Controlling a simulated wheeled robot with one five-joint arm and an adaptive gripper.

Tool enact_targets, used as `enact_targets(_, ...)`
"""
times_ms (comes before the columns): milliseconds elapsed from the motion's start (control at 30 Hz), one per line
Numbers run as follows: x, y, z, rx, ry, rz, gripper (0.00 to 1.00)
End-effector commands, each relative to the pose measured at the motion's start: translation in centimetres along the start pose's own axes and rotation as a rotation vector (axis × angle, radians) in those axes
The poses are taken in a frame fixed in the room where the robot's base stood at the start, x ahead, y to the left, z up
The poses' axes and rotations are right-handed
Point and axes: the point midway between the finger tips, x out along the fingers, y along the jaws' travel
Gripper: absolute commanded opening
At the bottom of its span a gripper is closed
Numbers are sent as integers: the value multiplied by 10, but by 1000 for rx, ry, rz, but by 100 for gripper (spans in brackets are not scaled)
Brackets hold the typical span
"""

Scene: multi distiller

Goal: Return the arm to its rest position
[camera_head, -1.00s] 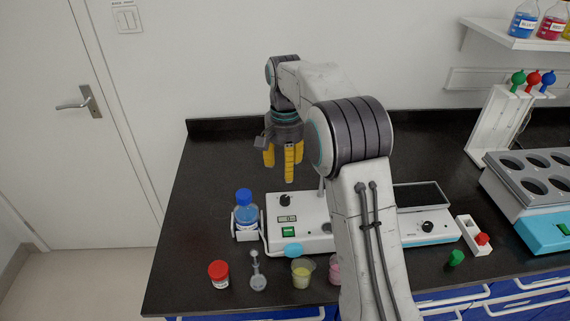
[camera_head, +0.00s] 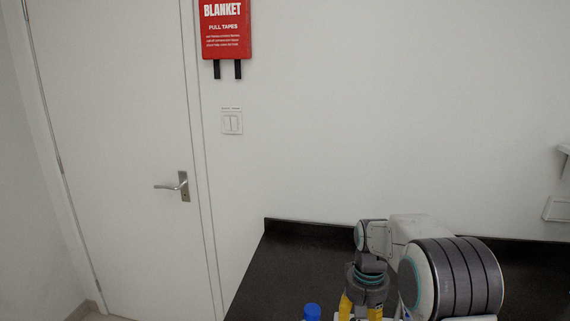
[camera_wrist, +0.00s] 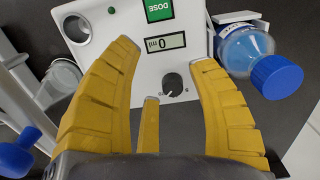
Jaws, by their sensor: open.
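My gripper (camera_head: 360,312) hangs down from my bent arm at the lower right of the head view, above the black bench. Its fingertips are cut off by the picture's lower edge. In the wrist view my gripper (camera_wrist: 166,57) shows yellow fingers spread wide, with nothing between them but the white device's panel (camera_wrist: 192,80) below. A blue-capped bottle (camera_wrist: 250,52) stands beside the right finger, apart from it as far as I can tell.
The black bench (camera_head: 290,262) has a raised back edge against the wall. The bottle's blue cap (camera_head: 312,312) shows left of the gripper. A clear cup (camera_wrist: 62,78) and a blue-stoppered item (camera_wrist: 18,155) lie at left in the wrist view. A door (camera_head: 120,150) stands at left.

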Motion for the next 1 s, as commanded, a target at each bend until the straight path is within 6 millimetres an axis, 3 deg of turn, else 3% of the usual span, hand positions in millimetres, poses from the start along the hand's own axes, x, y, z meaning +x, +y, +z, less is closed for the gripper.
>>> enact_targets(167, -2, 8, 64, -88, -24, 2, 53)
enact_targets(400, -20, 20, 156, -132, 5, 0, 53)
enact_targets(600, -33, 28, 220, -129, 57, -3, 53)
enact_targets(800, -47, 33, 255, -127, 162, -10, 53)
enact_targets(1000, -70, 33, 260, -126, 301, -18, 53)
